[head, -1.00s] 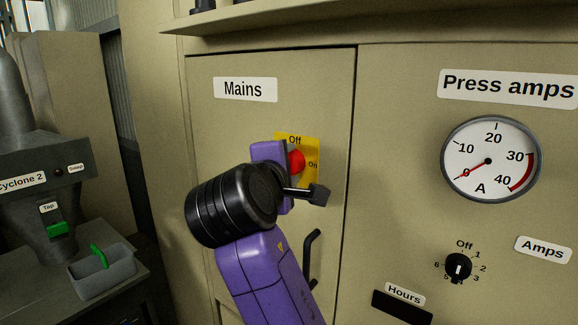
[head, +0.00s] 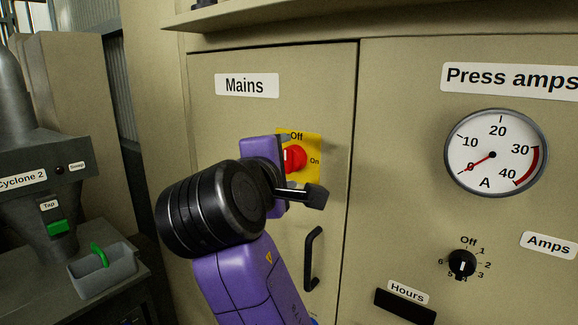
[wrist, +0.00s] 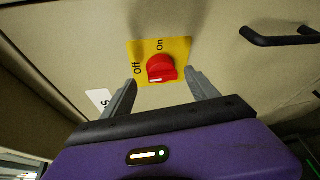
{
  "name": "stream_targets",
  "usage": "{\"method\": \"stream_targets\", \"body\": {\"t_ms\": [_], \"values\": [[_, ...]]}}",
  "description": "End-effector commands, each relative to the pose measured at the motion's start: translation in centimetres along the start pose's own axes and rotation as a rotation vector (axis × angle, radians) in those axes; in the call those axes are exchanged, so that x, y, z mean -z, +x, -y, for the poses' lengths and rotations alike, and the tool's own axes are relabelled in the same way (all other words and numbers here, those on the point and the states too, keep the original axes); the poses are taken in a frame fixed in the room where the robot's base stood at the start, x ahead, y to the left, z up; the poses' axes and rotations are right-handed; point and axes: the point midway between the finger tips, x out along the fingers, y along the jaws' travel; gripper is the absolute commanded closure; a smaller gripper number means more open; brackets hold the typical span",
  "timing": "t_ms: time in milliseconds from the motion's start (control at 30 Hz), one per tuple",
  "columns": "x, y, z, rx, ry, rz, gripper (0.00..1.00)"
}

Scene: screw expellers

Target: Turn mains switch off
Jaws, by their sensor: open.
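The mains switch is a red rotary knob (head: 295,159) on a yellow plate (head: 313,172) marked Off at the top and On at the right, on the cabinet door under the Mains label (head: 246,85). In the wrist view the knob (wrist: 161,68) sits ahead of my gripper (wrist: 161,78), between the lines of its two fingers. The fingers are open and spread wider than the knob, with no visible contact. In the head view my gripper (head: 301,166) partly covers the plate's left and lower parts. I cannot tell clearly which label the knob points to.
A black door handle (head: 313,258) stands out below the switch, close to my arm. To the right are the press amps gauge (head: 496,153), its needle near 0, and a black amps selector (head: 462,263). A shelf edge (head: 330,20) overhangs the door.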

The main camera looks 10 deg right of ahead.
Motion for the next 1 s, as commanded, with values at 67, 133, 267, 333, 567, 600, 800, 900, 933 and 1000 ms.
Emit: {"method": "stream_targets", "body": {"t_ms": [67, 133, 267, 333, 567, 600, 800, 900, 933, 1000], "values": [[0.1, -1.3, 0.2, -0.003, 0.002, -0.002, 0.31], [0.1, -2.3, 0.1, -0.004, 0.002, -0.002, 0.31], [0.0, -3.4, 0.0, -0.003, 0.001, -0.001, 0.31], [0.0, -3.7, 0.0, -0.002, 0.002, 0.0, 0.31], [0.0, -3.8, -0.1, -0.001, 0.001, 0.0, 0.31], [0.0, -3.8, -0.1, -0.001, 0.001, 0.0, 0.31], [0.6, -3.8, -1.4, -0.056, 0.087, -0.025, 0.31], [1.6, -4.3, -3.8, -0.144, 0.185, -0.093, 0.31], [1.9, -4.6, -4.6, -0.173, 0.22, -0.12, 0.31], [2.7, -5.2, -5.8, -0.23, 0.296, -0.185, 0.31]]}}
